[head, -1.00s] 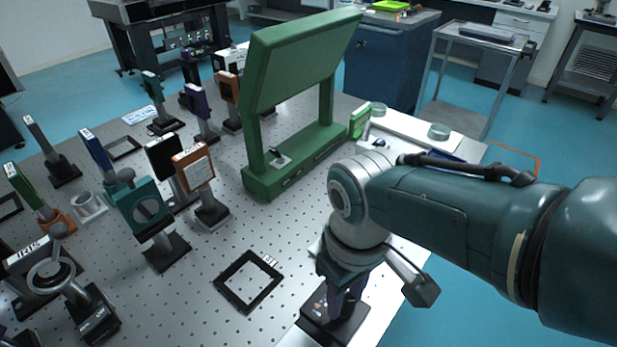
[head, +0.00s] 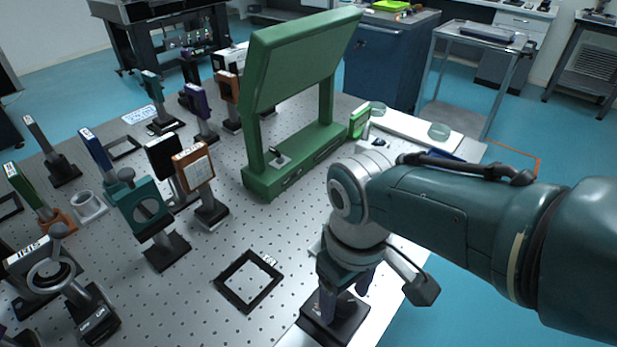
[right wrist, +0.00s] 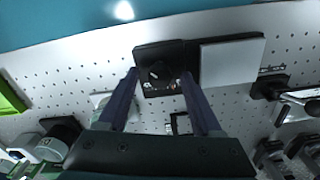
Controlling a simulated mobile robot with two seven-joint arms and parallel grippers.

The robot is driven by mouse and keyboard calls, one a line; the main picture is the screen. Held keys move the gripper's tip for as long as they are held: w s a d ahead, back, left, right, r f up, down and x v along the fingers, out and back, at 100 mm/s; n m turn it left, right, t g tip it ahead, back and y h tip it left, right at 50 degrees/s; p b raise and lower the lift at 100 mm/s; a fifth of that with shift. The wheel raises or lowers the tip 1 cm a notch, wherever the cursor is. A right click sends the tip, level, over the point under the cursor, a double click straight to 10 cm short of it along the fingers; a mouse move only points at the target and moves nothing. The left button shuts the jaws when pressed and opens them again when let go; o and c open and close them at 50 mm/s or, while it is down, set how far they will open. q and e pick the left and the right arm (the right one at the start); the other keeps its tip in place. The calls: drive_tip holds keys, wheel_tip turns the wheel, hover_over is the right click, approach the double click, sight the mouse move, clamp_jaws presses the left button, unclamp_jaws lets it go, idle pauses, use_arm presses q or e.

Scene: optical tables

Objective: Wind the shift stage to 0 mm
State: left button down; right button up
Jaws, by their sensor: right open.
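The shift stage is a black block (head: 338,326) at the near edge of the optical table, below my right gripper. In the right wrist view the black stage (right wrist: 147,55) carries a dark round knob (right wrist: 158,72) with small marks near it. My right gripper (head: 347,297) points down with its two purple fingers spread apart and empty. In the right wrist view the fingertips (right wrist: 160,78) lie on either side of the knob; I cannot tell whether they reach down around it. The scale reading is not legible. My left gripper is not in view.
A light grey plate (right wrist: 230,62) sits beside the black block. A square black frame (head: 249,281) lies flat on the table (head: 215,255). A large green stand (head: 295,165) rises behind. Several optic mounts crowd the left, including a teal one (head: 147,215).

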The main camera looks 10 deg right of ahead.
sight(345, 300)
wheel_tip(345, 300, up, 9)
drive_tip(key=p, duration=0.6)
drive_tip(key=shift+f, duration=0.2)
drive_tip(key=shift+r+p, duration=0.45)
drive_tip(key=shift+r, duration=0.2)
drive_tip(key=s+d+r+m+t, duration=0.1)
drive_tip(key=s+d+r+t, duration=0.1)
drive_tip(key=s+d+r, duration=0.45)
drive_tip(key=s+d+r+m+t, duration=0.15)
drive_tip(key=s+r, duration=0.25)
drive_tip(key=s, duration=0.5)
wheel_tip(345, 300, up, 29)
drive_tip(key=p, duration=2.7)
drive_tip(key=shift+s+a+p, duration=0.35)
drive_tip(key=shift+a+p, duration=0.05)
